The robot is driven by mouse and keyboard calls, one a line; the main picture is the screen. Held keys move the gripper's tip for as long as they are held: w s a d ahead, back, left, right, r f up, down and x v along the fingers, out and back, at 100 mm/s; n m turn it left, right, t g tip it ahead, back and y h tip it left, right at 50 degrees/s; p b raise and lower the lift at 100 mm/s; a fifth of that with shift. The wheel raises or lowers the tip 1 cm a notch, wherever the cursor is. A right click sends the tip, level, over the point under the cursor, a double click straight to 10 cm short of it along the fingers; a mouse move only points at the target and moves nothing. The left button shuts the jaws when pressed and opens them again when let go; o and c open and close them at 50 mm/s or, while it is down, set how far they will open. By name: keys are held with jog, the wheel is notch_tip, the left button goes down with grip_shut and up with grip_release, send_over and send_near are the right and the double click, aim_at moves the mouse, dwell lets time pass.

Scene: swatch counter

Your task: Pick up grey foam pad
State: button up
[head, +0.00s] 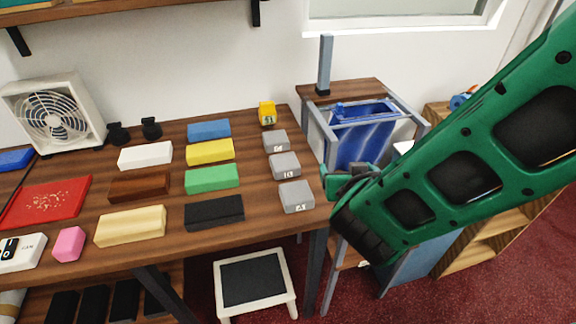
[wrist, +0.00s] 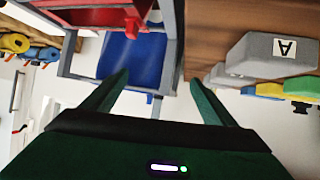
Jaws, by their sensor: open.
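Three grey blocks with small white labels stand in a row along the counter's right edge: a far one (head: 276,139), a middle one (head: 284,164) and a near one (head: 294,194). I cannot tell which, if any, is the grey foam pad. My gripper (head: 347,180) is just right of the counter's edge, beside the near grey block and apart from it. In the wrist view my gripper (wrist: 158,82) is open, with nothing between its fingers. A grey block with an "A" label (wrist: 262,55) shows there to the right of the fingers.
The wooden counter (head: 165,245) also holds blue (head: 209,129), yellow (head: 210,151), green (head: 212,178) and black (head: 215,213) blocks, left of the grey row. A yellow labelled object (head: 267,113) stands behind it. A metal-framed stand with a blue bin (head: 362,140) is behind my gripper.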

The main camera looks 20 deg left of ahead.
aim_at(288, 169)
jog(key=s+a+n+y, duration=0.1)
jog(key=s+a, duration=0.1)
jog(key=a, duration=0.1)
jog(key=s+a+n+y, duration=0.1)
jog(key=s+a, duration=0.1)
jog(key=a, duration=0.2)
jog(key=s+a+y, duration=0.2)
jog(key=a, duration=0.1)
jog(key=shift+s+a+f+n+g, duration=0.2)
jog(key=shift+f+n+g, duration=0.1)
jog(key=shift+f+n, duration=0.1)
jog(key=shift+a+f, duration=0.1)
jog(key=shift+a, duration=0.2)
jog(key=shift+x, duration=5.1)
jog(key=shift+w, duration=0.1)
jog(key=c, duration=1.1)
